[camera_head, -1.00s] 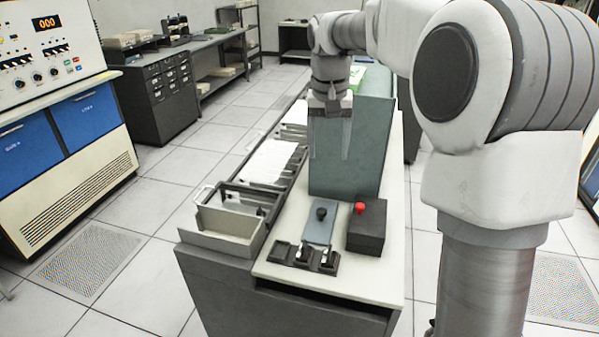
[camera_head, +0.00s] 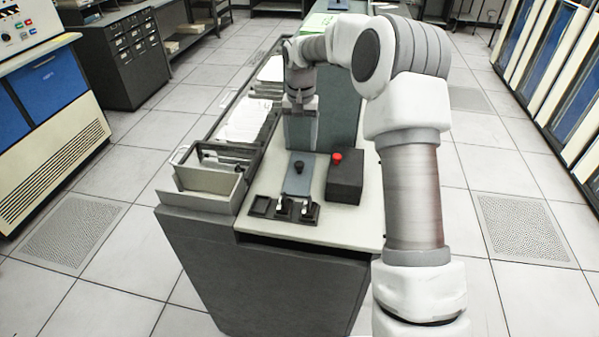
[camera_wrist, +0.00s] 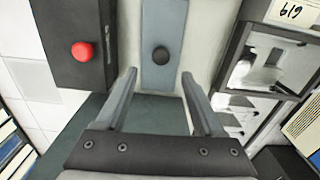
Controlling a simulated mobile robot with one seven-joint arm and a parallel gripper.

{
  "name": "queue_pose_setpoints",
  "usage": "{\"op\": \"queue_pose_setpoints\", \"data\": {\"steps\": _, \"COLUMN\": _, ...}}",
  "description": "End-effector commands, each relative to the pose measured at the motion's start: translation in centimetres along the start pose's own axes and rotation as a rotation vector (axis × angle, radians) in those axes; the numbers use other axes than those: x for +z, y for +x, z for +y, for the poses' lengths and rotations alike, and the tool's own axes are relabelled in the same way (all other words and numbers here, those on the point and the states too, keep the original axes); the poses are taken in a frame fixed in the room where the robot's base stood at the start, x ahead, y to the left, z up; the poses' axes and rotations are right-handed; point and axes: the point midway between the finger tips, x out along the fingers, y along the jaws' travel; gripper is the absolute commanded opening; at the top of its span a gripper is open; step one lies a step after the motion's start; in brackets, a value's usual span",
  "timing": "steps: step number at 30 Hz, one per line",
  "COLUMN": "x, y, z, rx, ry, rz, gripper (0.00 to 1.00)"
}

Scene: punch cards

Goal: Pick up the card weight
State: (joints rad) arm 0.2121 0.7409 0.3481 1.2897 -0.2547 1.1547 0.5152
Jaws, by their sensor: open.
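The card weight (camera_head: 297,181) is a flat blue-grey plate with a black round knob, lying on the pale desk top near its front end. In the wrist view the card weight (camera_wrist: 163,22) is at the top middle, with its knob just beyond the fingertips. My gripper (camera_head: 300,135) is above and behind the plate in the head view. In the wrist view my gripper (camera_wrist: 158,75) is open and empty, its two fingers on either side of the line to the knob. It appears apart from the weight.
A black box with a red button (camera_head: 343,180) stands right beside the weight. A dark holder with small stamps (camera_head: 284,209) is in front. A grey card tray (camera_head: 209,179) and dark rails are to the left. A tall blue-grey block (camera_head: 339,105) stands behind.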

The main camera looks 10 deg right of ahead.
Motion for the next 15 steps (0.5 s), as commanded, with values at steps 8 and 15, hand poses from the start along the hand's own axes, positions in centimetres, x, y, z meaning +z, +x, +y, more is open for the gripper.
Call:
{"op": "queue_pose_setpoints", "data": {"steps": 8, "x": 0.0, "y": 2.9, "z": 0.0, "rx": 0.0, "ry": 0.001, "rz": 0.0, "gripper": 0.7}}
{"op": "queue_pose_setpoints", "data": {"steps": 15, "x": 0.6, "y": 5.8, "z": -0.1, "rx": 0.0, "ry": 0.0, "rz": -0.005, "gripper": 0.7}}
